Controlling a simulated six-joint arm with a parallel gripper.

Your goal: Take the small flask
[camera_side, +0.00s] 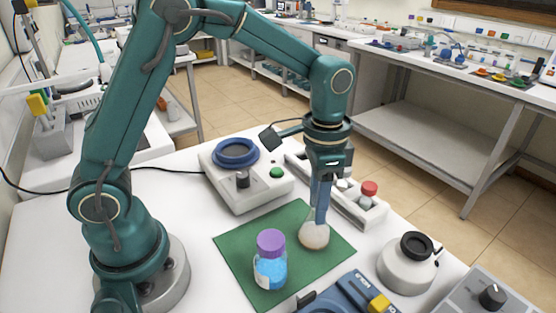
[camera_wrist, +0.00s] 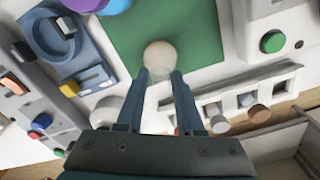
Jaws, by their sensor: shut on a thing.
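The small flask (camera_side: 314,236) is a pale, rounded vessel standing on the green mat (camera_side: 240,246) near its right side. My gripper (camera_side: 321,212) points down over it with its fingers at the flask's upper part, shut on it. In the wrist view the flask (camera_wrist: 160,58) shows as a pale round shape at the tips of my two blue fingers (camera_wrist: 161,78). The fingers hide part of the flask's neck in the side view. I cannot tell whether its base touches the mat.
A bottle of blue liquid with a purple cap (camera_side: 270,260) stands on the mat, left of the flask. Behind is a white device with a blue ring (camera_side: 236,152). A rack with a red-capped vial (camera_side: 368,192) is close on the right. A blue device (camera_side: 350,294) lies in front.

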